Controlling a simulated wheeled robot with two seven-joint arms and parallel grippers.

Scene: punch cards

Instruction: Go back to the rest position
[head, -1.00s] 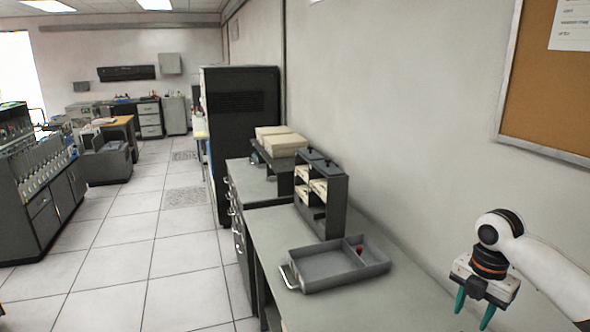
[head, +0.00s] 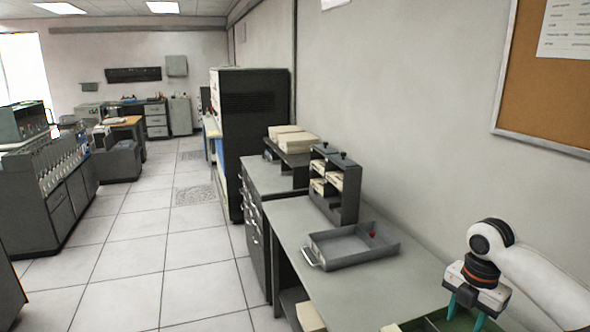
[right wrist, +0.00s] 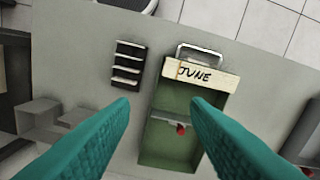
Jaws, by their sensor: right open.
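My right gripper (head: 466,314) hangs at the lower right of the head view, teal fingers pointing down. In the right wrist view its fingers (right wrist: 161,100) are spread apart with nothing between them. Beyond them lies a green tray (right wrist: 172,103) with a metal handle, a red piece inside and a pale card marked JUNE (right wrist: 202,74) across its handle end. In the head view, part of a green tray (head: 436,322) shows below the right gripper at the bottom edge. My left gripper is in neither view.
A grey tray (head: 350,258) with a red piece lies on the counter (head: 287,222). A dark card rack (head: 348,207) stands behind it, against the wall side. A tall black cabinet (head: 262,115) is farther back. Open tiled floor (head: 150,255) lies to the left.

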